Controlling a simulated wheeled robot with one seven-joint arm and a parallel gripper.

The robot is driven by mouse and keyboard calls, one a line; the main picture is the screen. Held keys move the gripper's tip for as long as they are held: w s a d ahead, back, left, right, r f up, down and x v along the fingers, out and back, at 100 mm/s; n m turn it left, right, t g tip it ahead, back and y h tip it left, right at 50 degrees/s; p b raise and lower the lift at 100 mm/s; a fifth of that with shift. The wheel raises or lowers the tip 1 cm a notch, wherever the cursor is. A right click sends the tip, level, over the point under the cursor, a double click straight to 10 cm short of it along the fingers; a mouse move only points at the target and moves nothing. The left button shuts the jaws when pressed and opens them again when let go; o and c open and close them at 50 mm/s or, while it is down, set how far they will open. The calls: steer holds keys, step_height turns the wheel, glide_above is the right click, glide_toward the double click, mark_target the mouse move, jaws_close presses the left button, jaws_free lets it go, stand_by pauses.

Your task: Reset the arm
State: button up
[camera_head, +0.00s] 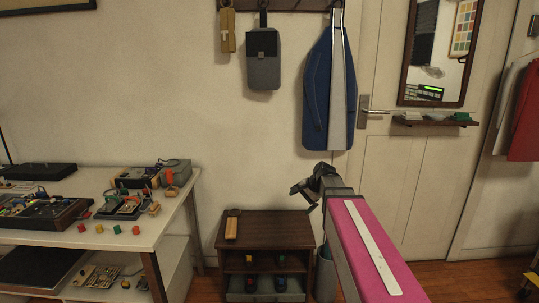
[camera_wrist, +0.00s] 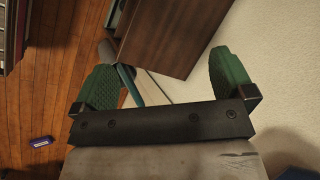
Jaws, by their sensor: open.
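My arm, with a pink link, reaches forward in the head view. My gripper (camera_head: 306,190) is at its far end, in front of the wall above the right side of a small dark wooden cabinet (camera_head: 265,232). In the wrist view my gripper (camera_wrist: 165,85) shows two green textured fingers spread wide apart. Nothing is between them. The cabinet (camera_wrist: 165,35) also shows beyond the fingers in that view.
A white table (camera_head: 150,225) with electronic gear and small coloured blocks stands at left. A wooden block (camera_head: 232,228) lies on the cabinet. A grey bin (camera_head: 326,272) stands beside it, partly behind my arm. Bags hang above. A blue object (camera_wrist: 42,141) lies on the floor.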

steer(key=s+d+f+n+g+h, duration=0.1)
steer(key=s+f+n, duration=0.3)
steer(key=s+f, duration=0.4)
steer(key=s+d+f+n+g+h, duration=0.2)
steer(key=s+d+f+n+h, duration=0.2)
steer(key=s+f, duration=0.5)
steer(key=shift+s+d+n, duration=0.3)
steer(key=shift+s+n, duration=0.2)
steer(key=shift+s, duration=0.2)
steer(key=shift+f, duration=0.1)
stand_by(3.7)
